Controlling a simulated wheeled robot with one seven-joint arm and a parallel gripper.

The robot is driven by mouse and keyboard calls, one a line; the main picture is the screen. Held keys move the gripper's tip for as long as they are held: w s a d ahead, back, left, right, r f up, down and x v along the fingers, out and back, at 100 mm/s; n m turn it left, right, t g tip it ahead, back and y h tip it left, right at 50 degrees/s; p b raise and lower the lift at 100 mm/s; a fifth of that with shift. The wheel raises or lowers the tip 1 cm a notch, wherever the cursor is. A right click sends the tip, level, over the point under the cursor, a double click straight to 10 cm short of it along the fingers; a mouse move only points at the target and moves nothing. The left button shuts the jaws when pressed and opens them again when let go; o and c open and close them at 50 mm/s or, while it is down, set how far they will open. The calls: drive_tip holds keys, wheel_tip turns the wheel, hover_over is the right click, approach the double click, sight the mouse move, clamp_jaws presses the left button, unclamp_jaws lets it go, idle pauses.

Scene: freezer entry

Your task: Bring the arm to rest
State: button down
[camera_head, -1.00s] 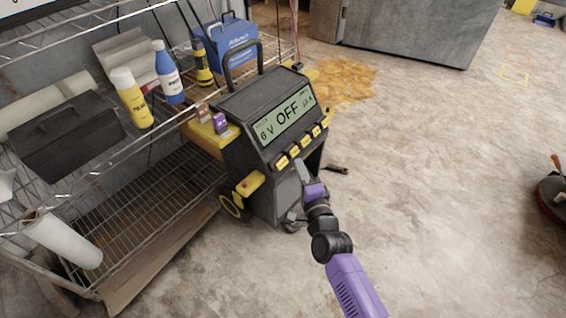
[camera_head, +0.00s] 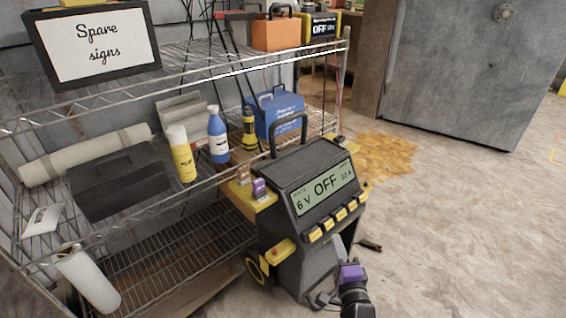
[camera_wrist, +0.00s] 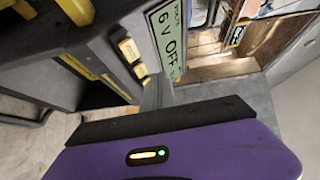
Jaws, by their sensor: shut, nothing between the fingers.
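My arm reaches in from the bottom edge of the head view, with black joints and a purple hand. My gripper (camera_head: 341,247) is shut and empty. It is in front of the lower right part of a dark grey charger unit (camera_head: 290,255), below its row of yellow buttons. I cannot tell whether it touches the unit. In the wrist view the purple hand (camera_wrist: 180,155) fills the bottom, with a grey finger (camera_wrist: 156,93) beyond it. The unit's display (camera_wrist: 167,35) and yellow buttons show close by. The display reads "6 V OFF".
A wire shelf (camera_head: 150,250) stands on the left, holding a blue bottle (camera_head: 217,135), a yellow bottle (camera_head: 181,153) and a blue box (camera_head: 280,113). A yellow-brown patch (camera_head: 385,155) lies on the floor behind the unit. The floor at the right (camera_head: 470,230) is clear.

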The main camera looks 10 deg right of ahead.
drive_tip(key=s+a+r+n+g+y, duration=0.1)
drive_tip(key=s+r+n, duration=0.4)
drive_tip(key=s, duration=1)
drive_tip(key=s+a+r+n+g, duration=0.1)
drive_tip(key=s+a+r+n, duration=0.15)
drive_tip(key=s+n, duration=0.85)
drive_tip(key=s+a+r+n+g+y, duration=0.1)
drive_tip(key=s+r+n, duration=0.25)
drive_tip(key=s, duration=1.45)
wheel_tip(320, 180, up, 25)
drive_tip(key=p, duration=2.4)
drive_tip(key=shift+m, duration=0.35)
